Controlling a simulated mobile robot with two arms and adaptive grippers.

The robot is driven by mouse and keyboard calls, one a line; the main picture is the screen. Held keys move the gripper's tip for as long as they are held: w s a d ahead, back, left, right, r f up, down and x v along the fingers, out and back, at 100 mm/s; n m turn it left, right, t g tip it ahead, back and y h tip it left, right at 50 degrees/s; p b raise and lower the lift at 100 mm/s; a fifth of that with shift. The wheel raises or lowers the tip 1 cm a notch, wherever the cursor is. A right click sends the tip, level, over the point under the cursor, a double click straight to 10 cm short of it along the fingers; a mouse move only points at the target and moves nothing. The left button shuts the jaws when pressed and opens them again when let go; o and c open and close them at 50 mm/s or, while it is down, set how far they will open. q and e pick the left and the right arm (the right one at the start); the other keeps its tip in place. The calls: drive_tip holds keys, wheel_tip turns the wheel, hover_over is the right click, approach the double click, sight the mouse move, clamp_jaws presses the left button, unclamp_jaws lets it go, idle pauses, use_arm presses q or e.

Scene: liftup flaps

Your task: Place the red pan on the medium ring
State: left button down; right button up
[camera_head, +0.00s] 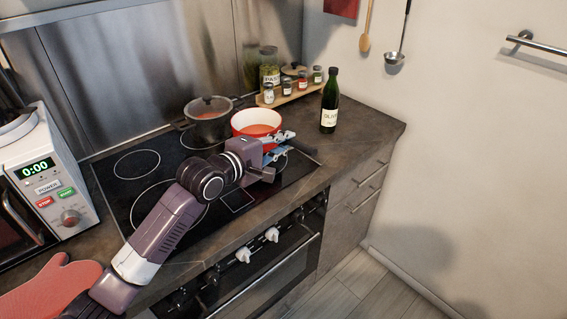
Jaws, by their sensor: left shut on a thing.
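The red pan (250,129), with a pale inside and some reddish content, is at the right of the black cooktop (122,192), near its back right corner. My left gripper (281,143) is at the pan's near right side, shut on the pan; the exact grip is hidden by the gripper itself. Rings are drawn on the cooktop: one at the back left (137,164), bare, and a larger one at the front left (136,213), partly behind my arm. Another ring shows partly near the gripper. I cannot tell for sure which is the medium ring. My right gripper is out of view.
A dark lidded pot (208,126) stands at the back, close left of the pan. An olive oil bottle (329,105) and a spice rack (289,96) stand at the right. A microwave (48,185) and a red oven mitt (50,288) are at the left.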

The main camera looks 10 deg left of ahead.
use_arm(q)
drive_tip(key=shift+f, duration=3.3)
drive_tip(key=shift+f, duration=0.15)
drive_tip(key=c, duration=2)
unclamp_jaws()
drive_tip(key=shift+f, duration=0.2)
drive_tip(key=shift+o, duration=0.5)
drive_tip(key=shift+r, duration=0.2)
drive_tip(key=v, duration=1.2)
drive_tip(key=shift+b, duration=0.35)
